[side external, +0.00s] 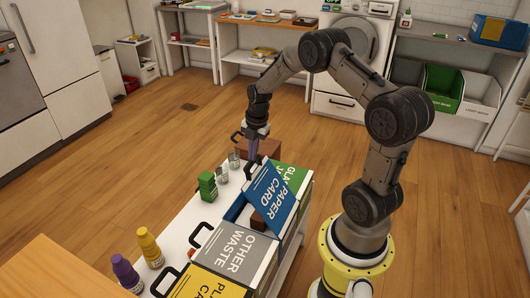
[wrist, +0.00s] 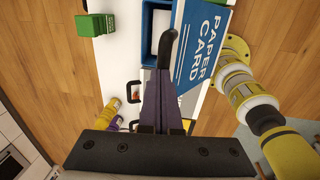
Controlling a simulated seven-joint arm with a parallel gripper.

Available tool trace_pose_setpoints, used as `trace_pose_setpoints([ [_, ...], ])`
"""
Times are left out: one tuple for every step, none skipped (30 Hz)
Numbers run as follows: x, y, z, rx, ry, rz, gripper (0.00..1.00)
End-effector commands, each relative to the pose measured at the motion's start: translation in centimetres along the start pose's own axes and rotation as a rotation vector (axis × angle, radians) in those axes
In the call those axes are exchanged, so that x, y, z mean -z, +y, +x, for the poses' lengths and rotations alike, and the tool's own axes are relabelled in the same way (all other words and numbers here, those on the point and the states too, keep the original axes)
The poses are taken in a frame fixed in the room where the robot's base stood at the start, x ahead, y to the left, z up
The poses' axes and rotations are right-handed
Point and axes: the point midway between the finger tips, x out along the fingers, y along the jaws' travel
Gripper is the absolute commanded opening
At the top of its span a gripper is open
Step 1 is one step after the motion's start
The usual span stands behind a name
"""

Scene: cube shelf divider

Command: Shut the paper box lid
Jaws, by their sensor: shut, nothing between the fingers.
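The paper box has a blue lid (side external: 268,197) marked "PAPER CARD", which stands partly open and tilted. Its blue box (side external: 233,212) shows below it, with a brown item (side external: 258,221) at the opening. In the wrist view the lid (wrist: 199,45) lies right of my fingers and the open blue box (wrist: 147,22) lies to their left. My gripper (side external: 252,158) points down at the lid's raised edge on the far side, shut and empty. Its fingers also show in the wrist view (wrist: 166,62), close to the lid's edge; I cannot tell whether they touch it.
A grey "OTHER WASTE" lid (side external: 236,252) and a yellow lid (side external: 195,284) lie shut nearer the camera. A green lid (side external: 290,176) is beyond. A green carton (side external: 207,186), glasses (side external: 222,173), a yellow bottle (side external: 150,246) and a purple bottle (side external: 126,272) stand on the white counter.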

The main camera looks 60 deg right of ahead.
Motion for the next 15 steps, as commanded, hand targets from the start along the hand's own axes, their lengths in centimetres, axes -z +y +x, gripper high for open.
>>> trace_pose_setpoints([
  [0.1,0.7,0.7,0.028,0.002,-0.005,0.00],
  [0.1,1.1,0.9,0.043,0.002,-0.005,0.00],
  [0.1,1.5,1.4,0.064,0.002,-0.004,0.00],
  [0.1,1.9,1.6,0.079,0.002,-0.004,0.00],
  [0.1,2.2,1.9,0.094,0.001,-0.005,0.00],
  [0.1,2.7,2.3,0.115,0.002,-0.003,0.00],
  [0.1,3.0,2.6,0.130,0.001,-0.003,0.00],
  [0.1,3.4,3.0,0.146,0.001,-0.004,0.00],
  [0.1,3.8,3.4,0.165,0.002,-0.002,0.00],
  [0.0,4.0,3.6,0.160,0.001,-0.001,0.00],
  [0.0,4.4,4.0,0.159,0.001,0.000,0.00],
  [0.1,4.8,4.4,0.159,0.002,-0.001,0.00],
  [0.1,5.1,4.8,0.158,0.002,-0.001,0.00],
  [0.1,5.4,5.1,0.158,0.002,-0.001,0.00],
  [0.1,5.8,5.7,0.158,0.002,-0.001,0.00],
])
